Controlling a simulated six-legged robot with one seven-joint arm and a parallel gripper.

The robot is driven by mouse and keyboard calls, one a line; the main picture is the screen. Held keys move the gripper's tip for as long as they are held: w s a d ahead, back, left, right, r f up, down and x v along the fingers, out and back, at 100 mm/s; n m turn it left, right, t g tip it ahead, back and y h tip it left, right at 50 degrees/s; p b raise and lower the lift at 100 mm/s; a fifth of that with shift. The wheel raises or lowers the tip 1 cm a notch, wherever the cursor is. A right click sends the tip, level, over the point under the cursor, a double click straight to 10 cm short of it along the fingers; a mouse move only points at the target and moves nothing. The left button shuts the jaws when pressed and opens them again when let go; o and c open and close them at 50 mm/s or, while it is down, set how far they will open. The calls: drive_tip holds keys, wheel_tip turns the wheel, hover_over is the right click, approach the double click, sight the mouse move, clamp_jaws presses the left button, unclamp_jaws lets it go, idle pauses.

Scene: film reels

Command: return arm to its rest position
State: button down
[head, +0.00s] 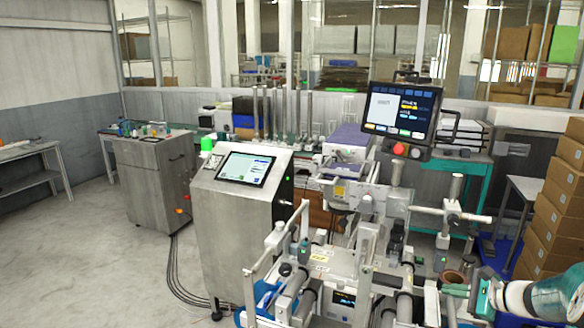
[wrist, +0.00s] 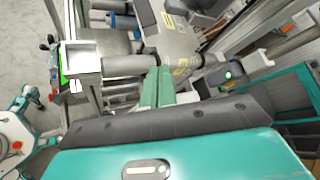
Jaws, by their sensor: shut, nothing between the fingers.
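My gripper (wrist: 157,88) shows in the wrist view with its two green fingers pressed together and nothing held between them. It points over the frame of a machine, and a pale roller bar (wrist: 125,66) lies just beyond the fingertips. I cannot tell the exact gap between them. In the head view my arm, white and teal, reaches in at the lower right corner, with the gripper end (head: 478,297) beside the machine's rollers. No film reel is in my grip.
The labelling machine (head: 345,262) with rollers and posts fills the lower middle. A grey cabinet with a screen (head: 240,215) stands left of it. A monitor (head: 403,112) hangs above. Stacked cardboard boxes (head: 560,200) stand at the right. The floor (head: 80,260) at left is clear.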

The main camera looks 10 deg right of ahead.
drive_tip(key=s+a+r+n+g+h, duration=0.1)
drive_tip(key=s+a+r+n+g, duration=0.2)
drive_tip(key=a, duration=0.5)
drive_tip(key=s+a+r+n+g, duration=0.1)
drive_tip(key=s+a+r+n, duration=0.15)
drive_tip(key=a+n, duration=0.4)
drive_tip(key=s+a+r+n+g+h, duration=0.1)
drive_tip(key=s+a+r+n+g, duration=0.15)
drive_tip(key=a, duration=0.75)
drive_tip(key=s+a+r+n+h, duration=0.1)
drive_tip(key=s+a+n+h, duration=0.1)
drive_tip(key=s+a+n, duration=0.2)
drive_tip(key=s+a+r+n+t+h, duration=0.1)
drive_tip(key=s+a+n, duration=0.4)
drive_tip(key=s, duration=0.6)
drive_tip(key=shift+r+n+h, duration=0.6)
drive_tip(key=shift+r, duration=0.05)
